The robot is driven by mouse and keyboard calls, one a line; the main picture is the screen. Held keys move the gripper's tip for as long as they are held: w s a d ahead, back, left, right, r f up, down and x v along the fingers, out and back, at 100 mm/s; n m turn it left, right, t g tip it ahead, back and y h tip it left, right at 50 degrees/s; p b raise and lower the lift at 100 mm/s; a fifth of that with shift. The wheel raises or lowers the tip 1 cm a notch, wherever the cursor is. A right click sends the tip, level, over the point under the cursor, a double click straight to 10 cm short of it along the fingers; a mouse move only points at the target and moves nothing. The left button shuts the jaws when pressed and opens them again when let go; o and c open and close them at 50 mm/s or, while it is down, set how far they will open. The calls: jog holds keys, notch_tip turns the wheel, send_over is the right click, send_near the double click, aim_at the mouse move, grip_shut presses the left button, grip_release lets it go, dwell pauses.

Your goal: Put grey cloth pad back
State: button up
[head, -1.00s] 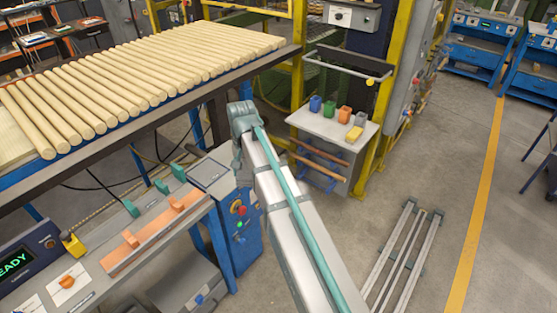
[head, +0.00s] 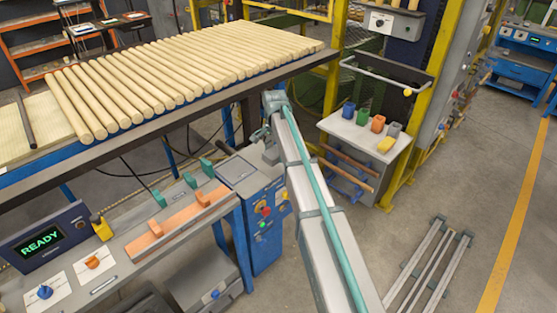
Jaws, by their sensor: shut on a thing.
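I cannot make out the grey cloth pad for sure. A flat grey square (head: 237,170) with a dark edge lies at the right end of the workbench; I cannot tell if it is cloth. A small grey block-like item (head: 394,130) stands on the small cart, right of the orange one. My arm reaches up from the bottom right, and its far end is by the bench's right end.
The cart (head: 347,131) also carries blue, green, orange and yellow items. Turned wood rods (head: 170,75) lie in a row on the long table. The workbench holds an orange fixture (head: 175,222) and a READY display (head: 42,242). A metal rail frame (head: 435,265) lies on the floor.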

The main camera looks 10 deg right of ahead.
jog(key=p, duration=0.2)
send_over(278, 167)
notch_tip(278, 167, down, 6)
jog(key=shift+s+r, duration=0.1)
jog(key=shift+s, duration=0.05)
jog(key=shift+d+f, duration=0.15)
jog(key=shift+f, duration=0.2)
jog(key=shift+f+p, duration=0.6)
jog(key=shift+f, duration=0.8)
jog(key=shift+f, duration=0.1)
jog(key=o, duration=1.1)
notch_tip(278, 167, up, 12)
jog(key=b, duration=0.3)
